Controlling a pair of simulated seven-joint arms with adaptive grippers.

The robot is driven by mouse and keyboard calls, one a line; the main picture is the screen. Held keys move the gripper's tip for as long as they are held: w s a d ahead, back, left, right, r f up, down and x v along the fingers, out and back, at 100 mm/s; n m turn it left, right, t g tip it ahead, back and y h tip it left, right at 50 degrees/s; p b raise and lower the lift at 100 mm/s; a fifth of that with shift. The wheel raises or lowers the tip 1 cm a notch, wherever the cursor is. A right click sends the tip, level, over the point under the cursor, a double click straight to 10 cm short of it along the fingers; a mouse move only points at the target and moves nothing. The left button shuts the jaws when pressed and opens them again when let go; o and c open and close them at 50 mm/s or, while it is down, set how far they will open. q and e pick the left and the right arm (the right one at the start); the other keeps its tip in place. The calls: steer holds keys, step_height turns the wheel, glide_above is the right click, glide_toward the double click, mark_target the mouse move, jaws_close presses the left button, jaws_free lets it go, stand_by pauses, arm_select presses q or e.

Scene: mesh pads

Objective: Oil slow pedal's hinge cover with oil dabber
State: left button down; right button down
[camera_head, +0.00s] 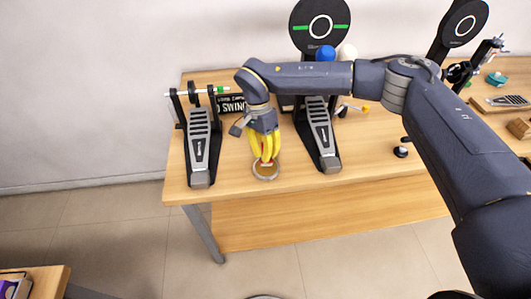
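A pedal (200,150) with a grey ribbed footboard stands at the left of the table, and a similar one (319,132) stands near the middle. I cannot tell which is the slow pedal, and the hinge covers are too small to make out. My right gripper (266,158), with yellow fingers, points down between the two pedals, above a ring-shaped item (265,172) on the table. Something red shows between its fingertips; I cannot tell whether this is the oil dabber or whether it is gripped. My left gripper is out of view.
My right arm spans above the middle pedal. A black lettered sign (232,104) stands behind the gripper. Round black pads (320,25) (462,23) rise at the back. Blue (325,54) and white (347,52) balls show behind my arm. The table's front right (370,190) is clear.

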steer(key=shift+f, duration=0.55)
stand_by(1.0)
steer(key=shift+r, duration=3.5)
